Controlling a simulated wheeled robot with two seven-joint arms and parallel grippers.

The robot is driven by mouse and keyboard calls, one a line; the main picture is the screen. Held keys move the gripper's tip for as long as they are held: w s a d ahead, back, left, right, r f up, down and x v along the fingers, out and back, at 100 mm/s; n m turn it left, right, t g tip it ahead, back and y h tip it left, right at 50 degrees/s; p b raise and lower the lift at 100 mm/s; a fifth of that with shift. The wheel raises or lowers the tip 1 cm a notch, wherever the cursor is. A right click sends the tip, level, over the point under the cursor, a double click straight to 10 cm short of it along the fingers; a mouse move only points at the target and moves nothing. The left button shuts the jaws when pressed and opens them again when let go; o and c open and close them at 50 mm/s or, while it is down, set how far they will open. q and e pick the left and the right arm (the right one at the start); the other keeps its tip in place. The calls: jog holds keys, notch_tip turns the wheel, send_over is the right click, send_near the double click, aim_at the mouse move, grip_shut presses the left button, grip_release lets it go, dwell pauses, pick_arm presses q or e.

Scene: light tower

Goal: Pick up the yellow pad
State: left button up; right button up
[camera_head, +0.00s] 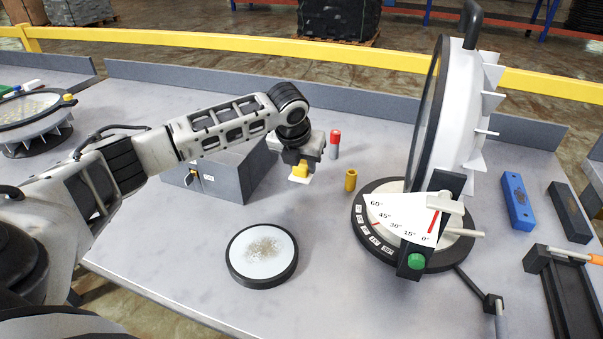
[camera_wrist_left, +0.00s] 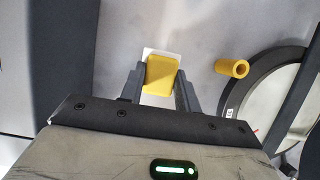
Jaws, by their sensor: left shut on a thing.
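The yellow pad (camera_head: 299,169) is a small block at the tip of my left gripper (camera_head: 298,163), beside a grey box. In the left wrist view the yellow pad (camera_wrist_left: 161,75) sits between the two dark fingers of my left gripper (camera_wrist_left: 160,85), which touch its sides. A white square piece lies under or behind the pad, showing at its edges. I cannot tell whether the pad is clear of it or of the table. My right gripper is not in view.
The grey box (camera_head: 226,178) stands left of the gripper. A yellow cylinder (camera_head: 351,180) and a red-topped cylinder (camera_head: 334,144) stand to its right. A large tilted lamp on a dial base (camera_head: 435,262) is farther right. A round disc (camera_head: 262,256) lies in front.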

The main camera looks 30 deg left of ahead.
pick_arm(q)
jog(key=s+d+r, duration=0.6)
jog(key=s+r, duration=0.3)
jog(key=s, duration=0.3)
jog(key=shift+s+r, duration=0.35)
jog(key=shift+o, duration=0.4)
jog(key=shift+d, duration=0.1)
